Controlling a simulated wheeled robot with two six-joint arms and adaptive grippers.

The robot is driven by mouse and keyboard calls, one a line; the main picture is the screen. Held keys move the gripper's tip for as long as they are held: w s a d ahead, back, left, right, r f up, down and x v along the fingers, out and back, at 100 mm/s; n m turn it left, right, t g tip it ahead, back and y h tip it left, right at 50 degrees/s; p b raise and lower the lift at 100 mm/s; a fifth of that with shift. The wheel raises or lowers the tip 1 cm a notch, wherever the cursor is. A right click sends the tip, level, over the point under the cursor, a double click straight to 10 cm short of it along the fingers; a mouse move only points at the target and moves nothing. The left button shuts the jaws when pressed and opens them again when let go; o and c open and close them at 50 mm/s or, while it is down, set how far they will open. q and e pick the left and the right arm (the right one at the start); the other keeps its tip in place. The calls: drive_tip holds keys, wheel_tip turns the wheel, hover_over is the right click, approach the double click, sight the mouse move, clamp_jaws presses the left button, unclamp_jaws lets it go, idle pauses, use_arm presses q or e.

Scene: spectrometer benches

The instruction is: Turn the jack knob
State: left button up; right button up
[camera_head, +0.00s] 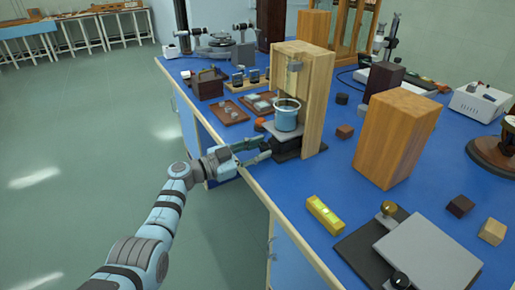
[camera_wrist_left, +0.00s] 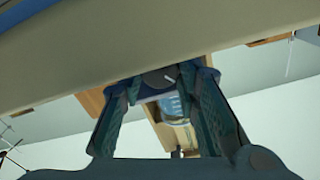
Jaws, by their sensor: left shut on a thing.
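My left gripper (camera_head: 263,149) reaches in over the near edge of the blue bench. Its fingers are closed around the dark round jack knob (camera_wrist_left: 158,79), which has a white mark and shows between the fingertips in the left wrist view. In the head view the fingers largely hide the knob. The small black lab jack (camera_head: 287,153) stands at the foot of a wooden stand (camera_head: 318,95). A blue beaker (camera_head: 287,116) sits upright above the jack on a grey plate. My right gripper is not in view.
A wooden block (camera_head: 397,140) stands right of the stand. A larger jack with a grey plate (camera_head: 428,252) and a yellow level (camera_head: 324,216) lie nearer. A wooden tray (camera_head: 228,112) sits behind the gripper. The floor at left is clear.

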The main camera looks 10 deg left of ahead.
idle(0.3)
use_arm(q)
drive_tip(key=o, duration=1.2)
drive_tip(key=shift+c, duration=0.2)
drive_tip(key=v, duration=1.2)
